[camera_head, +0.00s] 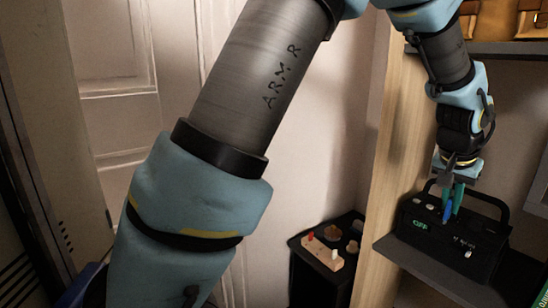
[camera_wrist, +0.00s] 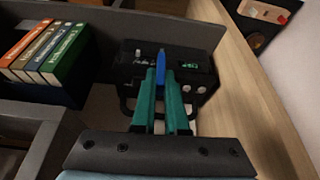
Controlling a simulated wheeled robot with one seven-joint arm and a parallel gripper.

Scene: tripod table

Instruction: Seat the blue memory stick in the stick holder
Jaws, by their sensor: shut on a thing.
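The blue memory stick (camera_head: 447,212) is between the teal fingers of my gripper (camera_head: 452,198), over the top panel of a black device on a shelf. In the wrist view, the blue stick (camera_wrist: 160,66) sticks out past the fingertips of my gripper (camera_wrist: 161,82), which are closed on it. I cannot tell whether its far end touches the device. A pale wooden block (camera_head: 322,254), seemingly the stick holder, lies on a small black table at lower middle, with a red-topped and a white-topped piece in it. The block (camera_wrist: 264,11) also shows at the wrist view's top right.
The black device (camera_head: 472,252) has a carrying handle, knobs and a green "OFF" display. A wooden upright panel (camera_head: 385,165) stands between its shelf (camera_head: 430,272) and the small black table (camera_head: 350,222). Several books (camera_wrist: 50,52) stand left of the device in the wrist view.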

